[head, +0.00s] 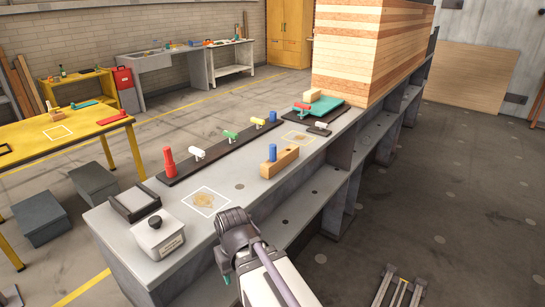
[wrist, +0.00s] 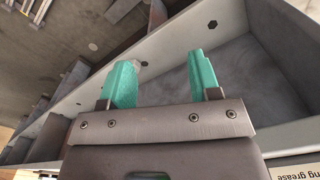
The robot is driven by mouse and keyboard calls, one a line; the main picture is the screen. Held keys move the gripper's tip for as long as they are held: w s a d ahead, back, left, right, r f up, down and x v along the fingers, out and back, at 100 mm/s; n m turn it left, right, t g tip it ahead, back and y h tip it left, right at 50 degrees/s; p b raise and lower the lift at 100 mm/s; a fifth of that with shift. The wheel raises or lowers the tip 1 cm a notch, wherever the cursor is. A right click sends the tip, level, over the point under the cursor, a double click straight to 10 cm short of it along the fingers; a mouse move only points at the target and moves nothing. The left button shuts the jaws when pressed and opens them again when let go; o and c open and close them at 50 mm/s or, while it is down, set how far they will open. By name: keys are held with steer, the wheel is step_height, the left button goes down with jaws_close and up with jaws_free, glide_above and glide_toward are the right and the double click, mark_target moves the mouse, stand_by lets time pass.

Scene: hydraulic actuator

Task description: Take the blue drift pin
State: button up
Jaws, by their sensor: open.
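A blue upright pin (head: 272,152) stands in a tan wooden block (head: 279,163) on the grey bench. A second, smaller blue piece (head: 272,117) is at the far part of the dark rail; I cannot tell from its shape whether it is a pin too. My gripper (wrist: 165,75) has two teal fingers spread apart with nothing between them. In the head view, my arm is at the bench's front edge, nearer the camera than the block, and only a bit of teal finger shows. No blue pin is in the wrist view.
The dark rail (head: 221,148) carries red, white, green and yellow pieces. A white-lidded box (head: 158,238) and dark tray (head: 135,201) sit at the near left. A teal tray (head: 318,108) lies by the stacked timber (head: 365,50). A white-outlined square (head: 205,201) lies nearby.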

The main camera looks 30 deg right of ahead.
steer(key=w+d+r+t+y, duration=0.2)
steer(key=w+d+r+t, duration=0.15)
steer(key=w+d, duration=0.4)
steer(key=w+d+r+t+y+b, duration=0.1)
steer(key=w+d+r+t+y, duration=0.3)
steer(key=d, duration=0.7)
steer(key=w+d+r+t+y, duration=0.1)
steer(key=w+d+r+t, duration=0.2)
steer(key=w+d+t, duration=0.5)
steer(key=d+r+n+t, duration=0.1)
steer(key=d+r+n, duration=0.3)
steer(key=r+n, duration=0.15)
steer(key=x, duration=1.1)
steer(key=shift+w, duration=0.3)
steer(key=shift+s+r, duration=0.1)
steer(key=c, duration=1.1)
steer(key=shift+o, duration=0.2)
step_height(320, 180, up, 10)
steer(key=p, duration=1)
